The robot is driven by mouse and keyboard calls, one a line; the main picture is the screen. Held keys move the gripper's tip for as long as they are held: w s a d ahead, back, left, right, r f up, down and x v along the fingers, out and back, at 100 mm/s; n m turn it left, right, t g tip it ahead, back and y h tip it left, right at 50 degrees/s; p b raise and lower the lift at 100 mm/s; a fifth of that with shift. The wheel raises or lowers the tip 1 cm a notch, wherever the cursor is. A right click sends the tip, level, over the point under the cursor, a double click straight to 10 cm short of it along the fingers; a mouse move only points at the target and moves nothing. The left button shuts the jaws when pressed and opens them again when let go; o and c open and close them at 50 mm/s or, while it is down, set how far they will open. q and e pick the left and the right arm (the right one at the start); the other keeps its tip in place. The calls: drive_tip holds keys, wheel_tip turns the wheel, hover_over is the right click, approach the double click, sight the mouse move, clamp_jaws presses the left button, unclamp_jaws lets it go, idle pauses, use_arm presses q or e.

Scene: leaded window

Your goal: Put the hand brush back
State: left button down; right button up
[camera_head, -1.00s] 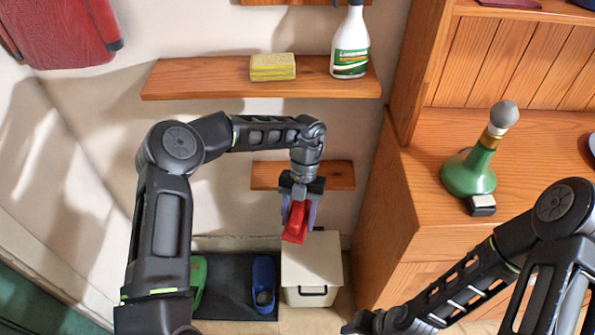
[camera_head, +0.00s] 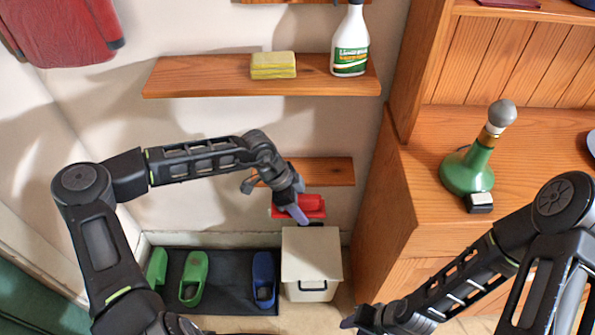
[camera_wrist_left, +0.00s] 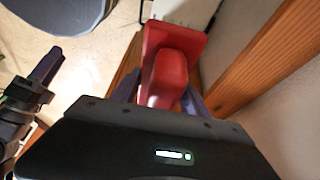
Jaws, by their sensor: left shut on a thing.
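The red hand brush (camera_head: 313,203) is in my left gripper (camera_head: 297,208), which is shut on it. In the head view the brush lies roughly sideways, just below the small lower wooden shelf (camera_head: 336,170) and above the white bin. Whether it touches the shelf or wall I cannot tell. In the left wrist view the brush (camera_wrist_left: 172,65) extends away from between the purple fingers, with its block and wide flat part showing. My right gripper (camera_head: 362,318) is low at the bottom centre, largely edge-on; its opening is unclear.
A white lidded bin (camera_head: 312,255) stands below the brush. Green clogs (camera_head: 193,278) and a blue clog (camera_head: 264,278) are on a dark mat. The upper shelf (camera_head: 205,76) holds a sponge (camera_head: 273,65) and spray bottle (camera_head: 350,45). A wooden cabinet (camera_head: 380,215) bounds the right.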

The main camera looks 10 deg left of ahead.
use_arm(q)
hover_over(304, 171)
drive_tip(key=s, duration=0.2)
drive_tip(key=shift+w+a, duration=0.1)
drive_tip(key=shift+a, duration=0.35)
drive_tip(key=shift+w, duration=0.5)
drive_tip(key=shift+w+a+f, duration=0.15)
drive_tip(key=shift+w, duration=0.15)
drive_tip(key=shift+s+f, duration=0.1)
drive_tip(key=shift+f, duration=0.75)
drive_tip(key=shift+f+p, duration=0.1)
drive_tip(key=shift+p, duration=0.55)
drive_tip(key=shift+a+f, duration=0.1)
drive_tip(key=shift+f, duration=0.4)
